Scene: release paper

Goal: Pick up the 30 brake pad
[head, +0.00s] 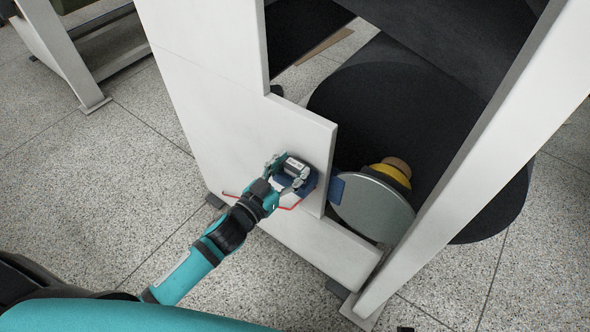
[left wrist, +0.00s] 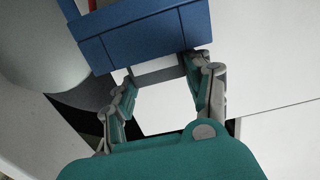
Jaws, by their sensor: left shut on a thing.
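My left gripper (head: 288,172) is in front of the white frame panel, near its opening. Its fingers are shut on a small grey piece (head: 297,165), which appears to be the brake pad. In the left wrist view the gripper (left wrist: 160,78) has its fingertips at both ends of a grey bar (left wrist: 160,71). The bar lies against a blue block (left wrist: 150,40). A blue part (head: 336,190) also shows at the grey disc's edge in the head view. No number is readable on the pad. My right gripper is in neither view.
A grey disc (head: 372,208) with a yellow hub (head: 392,174) stands in the frame opening, beside a large black roll (head: 440,130). The white panel (head: 225,100) and the slanting post (head: 480,150) bound it.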

